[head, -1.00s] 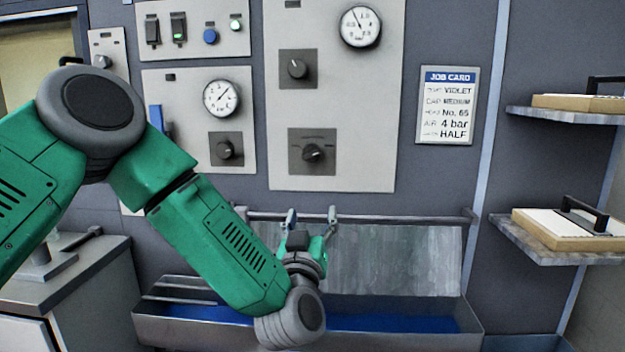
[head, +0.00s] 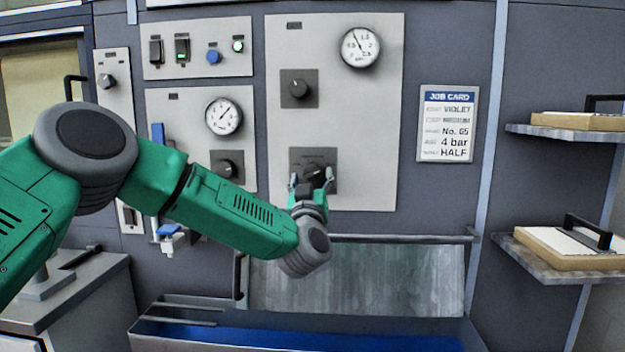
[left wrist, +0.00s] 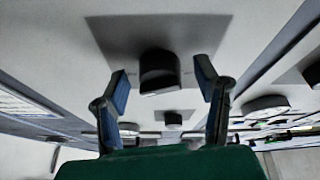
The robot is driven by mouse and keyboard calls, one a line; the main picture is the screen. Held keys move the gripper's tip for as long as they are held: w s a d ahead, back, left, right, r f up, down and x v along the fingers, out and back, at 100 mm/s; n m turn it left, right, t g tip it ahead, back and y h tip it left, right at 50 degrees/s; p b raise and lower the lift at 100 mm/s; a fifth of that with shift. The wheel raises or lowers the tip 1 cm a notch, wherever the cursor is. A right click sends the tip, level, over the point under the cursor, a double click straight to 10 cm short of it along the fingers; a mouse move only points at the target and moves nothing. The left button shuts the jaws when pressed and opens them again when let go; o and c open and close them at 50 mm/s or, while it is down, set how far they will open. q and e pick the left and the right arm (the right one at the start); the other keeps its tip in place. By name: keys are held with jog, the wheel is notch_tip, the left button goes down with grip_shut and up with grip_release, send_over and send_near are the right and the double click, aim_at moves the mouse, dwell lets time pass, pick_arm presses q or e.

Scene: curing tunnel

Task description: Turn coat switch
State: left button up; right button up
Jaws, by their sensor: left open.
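The coat switch appears to be the dark rotary knob on the lower square plate (head: 328,157) of the tall grey panel; its label is too small to read. My left gripper (head: 311,178) is in front of this knob and partly hides it. In the left wrist view, the black knob (left wrist: 160,72) shows between and just beyond the two blue-padded fingertips of the left gripper (left wrist: 162,80). The fingers are apart, with a gap on each side of the knob and no visible contact. My right gripper is out of view.
Another knob (head: 299,88) and a gauge (head: 360,47) sit higher on the panel. A job card (head: 447,124) hangs to the right. A trough with blue contents (head: 400,335) and a horizontal rail lie below. Shelves with boards (head: 575,247) stand at the right.

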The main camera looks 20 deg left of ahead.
pick_arm(q)
jog(key=shift+w+r, duration=0.1)
jog(key=shift+w, duration=0.1)
jog(key=c, duration=1.2)
jog(key=shift+o, duration=0.3)
jog(key=shift+n+y, duration=0.4)
jog(key=shift+n, duration=0.2)
jog(key=n+y+b, duration=0.1)
jog(key=n, duration=0.1)
jog(key=n+g+y+b, duration=0.1)
jog(key=n, duration=0.2)
jog(key=shift+d+g, duration=0.2)
jog(key=shift+g, duration=0.1)
jog(key=n+g+y, duration=0.1)
jog(key=n, duration=0.2)
jog(key=n+y, duration=0.1)
jog(key=n, duration=0.1)
jog(key=shift+d+n+g+b, duration=0.1)
jog(key=shift+n+g+b, duration=0.25)
jog(key=shift+n+g, duration=0.05)
jog(key=shift+n, duration=0.3)
